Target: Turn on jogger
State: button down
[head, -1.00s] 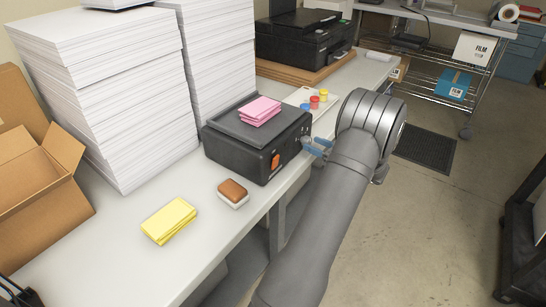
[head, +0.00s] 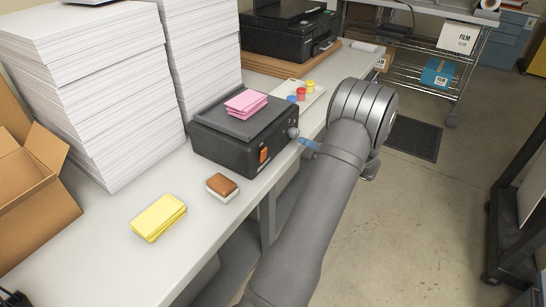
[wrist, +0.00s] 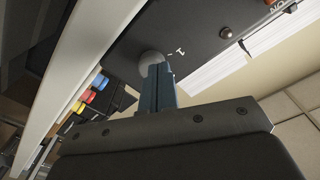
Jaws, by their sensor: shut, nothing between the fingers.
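The jogger (head: 240,135) is a black box with a sloped top on the white table. A pink paper stack (head: 246,103) lies on top of it. An orange switch (head: 264,155) sits on its front face, and a grey round knob (head: 293,132) is on its right side. My gripper (head: 302,140) is shut and empty, its blue fingertips at the knob. In the wrist view the shut fingers (wrist: 157,72) point at the knob (wrist: 149,60) and partly cover it; I cannot tell whether they touch.
Tall white paper stacks (head: 90,90) stand left of the jogger. A yellow pad (head: 158,217) and a brown-and-white block (head: 222,188) lie in front. Red, blue and yellow pots (head: 301,93) sit behind, near a black printer (head: 290,35). Open floor is at the right.

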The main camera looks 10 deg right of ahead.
aim_at(265, 152)
jog(key=s+a+m+y, duration=0.1)
jog(key=s+a+m, duration=0.2)
jog(key=s+m, duration=1.4)
jog(key=m, duration=1.2)
jog(key=shift+s+r+m+t+y, duration=0.3)
jog(key=shift+m, duration=0.1)
jog(key=x, duration=1.4)
